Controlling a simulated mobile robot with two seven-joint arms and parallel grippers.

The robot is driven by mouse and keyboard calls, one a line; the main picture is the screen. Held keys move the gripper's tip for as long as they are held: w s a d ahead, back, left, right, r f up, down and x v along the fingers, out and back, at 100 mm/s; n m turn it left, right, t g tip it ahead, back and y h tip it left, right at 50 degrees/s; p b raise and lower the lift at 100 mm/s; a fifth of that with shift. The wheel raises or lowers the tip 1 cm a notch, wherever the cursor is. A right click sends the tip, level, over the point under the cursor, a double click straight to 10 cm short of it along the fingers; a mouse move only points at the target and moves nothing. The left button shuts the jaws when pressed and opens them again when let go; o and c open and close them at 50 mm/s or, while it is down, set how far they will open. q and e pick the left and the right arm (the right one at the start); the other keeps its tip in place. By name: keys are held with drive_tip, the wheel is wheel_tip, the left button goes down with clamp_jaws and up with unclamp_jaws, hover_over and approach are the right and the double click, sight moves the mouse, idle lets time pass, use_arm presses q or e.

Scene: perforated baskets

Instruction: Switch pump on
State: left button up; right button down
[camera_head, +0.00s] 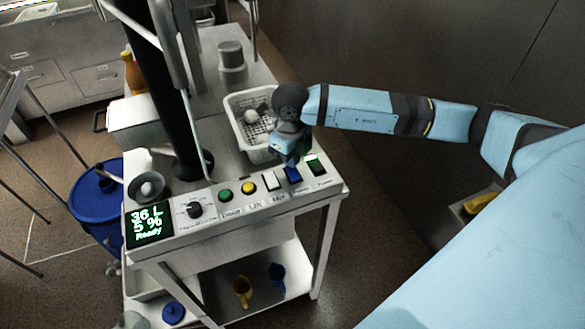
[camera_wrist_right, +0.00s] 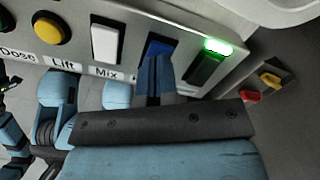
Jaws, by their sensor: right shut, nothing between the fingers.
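The control panel (camera_head: 235,195) on the cart's front edge carries a row of buttons and switches. A blue switch (camera_head: 293,174) sits between a white switch (camera_head: 270,181) and a dark green switch (camera_head: 316,164); it also shows in the right wrist view (camera_wrist_right: 159,46). The dark green switch has a lit green top (camera_wrist_right: 217,47). My right gripper (camera_head: 290,160) is shut and empty, its fingertips (camera_wrist_right: 155,78) at the blue switch, overlapping its lower part in the wrist view. Contact cannot be told. The label below the blue switch is mostly hidden. My left gripper is not in view.
A green button (camera_head: 226,196), a yellow button (camera_head: 248,188) and a black knob (camera_head: 194,210) sit left of the switches. The display (camera_head: 149,225) reads "Ready". A white perforated basket (camera_head: 238,110) stands behind the panel. A blue bucket (camera_head: 95,195) stands at the left.

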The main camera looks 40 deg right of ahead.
drive_tip(key=shift+f+b, duration=0.8)
drive_tip(key=shift+f, duration=0.2)
drive_tip(key=shift+r, duration=0.1)
idle(0.3)
drive_tip(key=shift+r+p, duration=1.7)
drive_tip(key=shift+r, duration=1.8)
drive_tip(key=shift+f, duration=0.1)
